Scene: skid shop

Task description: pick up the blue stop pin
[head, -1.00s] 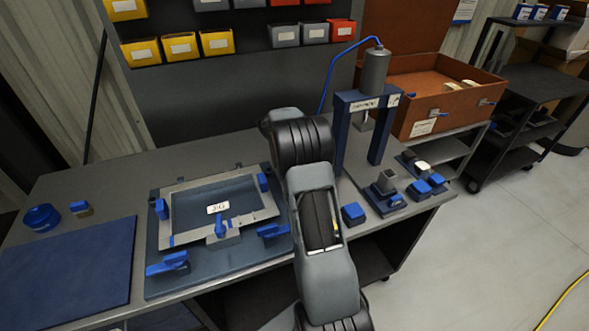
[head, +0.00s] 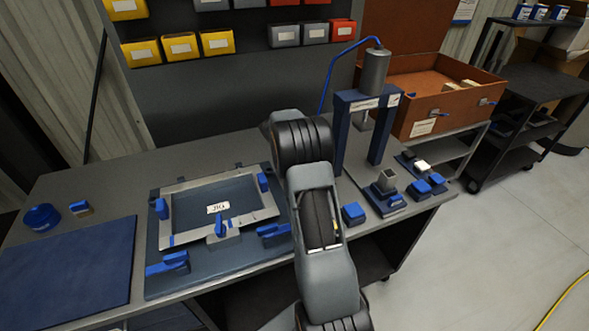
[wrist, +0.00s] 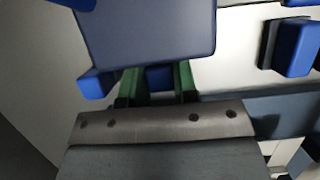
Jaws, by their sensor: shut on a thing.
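My gripper shows in the wrist view as two green-lined fingers (wrist: 158,88). They are shut on a small blue piece, which I take for the blue stop pin (wrist: 158,76). Only a short part of it shows between the fingers. A large slate-blue flat part (wrist: 150,35) covers the view just beyond and above it and hides the rest. In the head view my own arm hides the gripper and the held piece.
A jig frame (head: 170,240) with blue clamps lies on the bench left of my arm. A blue press (head: 342,140) stands to its right. Small blue-topped blocks (head: 353,213) sit near the front edge. A blue mat (head: 70,265) lies bare at left.

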